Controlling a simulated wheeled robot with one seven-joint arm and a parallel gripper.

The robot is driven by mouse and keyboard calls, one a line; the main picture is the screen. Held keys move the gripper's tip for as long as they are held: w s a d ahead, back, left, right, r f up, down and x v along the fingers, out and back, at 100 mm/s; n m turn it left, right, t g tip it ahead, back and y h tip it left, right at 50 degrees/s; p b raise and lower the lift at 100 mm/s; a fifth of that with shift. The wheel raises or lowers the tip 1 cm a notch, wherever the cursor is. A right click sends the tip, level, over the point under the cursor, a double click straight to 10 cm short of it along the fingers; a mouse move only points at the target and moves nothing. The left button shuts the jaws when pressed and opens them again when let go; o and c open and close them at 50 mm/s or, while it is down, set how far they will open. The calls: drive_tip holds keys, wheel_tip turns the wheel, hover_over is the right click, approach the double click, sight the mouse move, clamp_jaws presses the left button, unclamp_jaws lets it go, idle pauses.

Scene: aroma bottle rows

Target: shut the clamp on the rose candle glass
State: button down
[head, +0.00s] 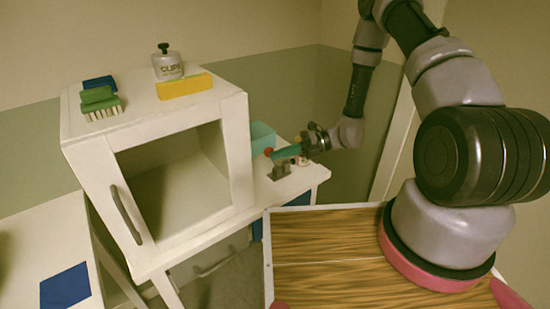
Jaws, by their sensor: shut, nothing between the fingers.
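A small grey clamp (280,173) stands on the white table to the right of the cabinet. A red knob (269,151), which looks like the end of its handle, shows just above and left of it. My gripper (277,154) reaches in from the right, low over the clamp, with its fingers pointing left at the red knob. It is shut with nothing held. I cannot tell whether the fingers touch the knob. A small pinkish thing (303,161) under my gripper may be the rose candle glass; it is mostly hidden. Whether the clamp is closed is too small to tell.
A white cabinet (84,157) with an open front stands left of the clamp. On its top are a green brush (98,98), a yellow block (184,86) and a labelled white jar (167,68). A teal box (262,137) stands close behind the clamp.

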drive_tip(key=w+d+m+y, duration=0.1)
drive_tip(key=d+y, duration=0.1)
drive_tip(key=w+d+f+m+y, duration=0.1)
drive_tip(key=w+d+y, duration=0.1)
drive_tip(key=w+d+f+m+y, duration=0.1)
drive_tip(key=d+m+y, duration=0.1)
drive_tip(key=y, duration=0.1)
drive_tip(key=shift+w+d, duration=0.25)
drive_tip(key=shift+d, duration=0.05)
idle(0.4)
drive_tip(key=shift+f, duration=0.1)
idle(0.6)
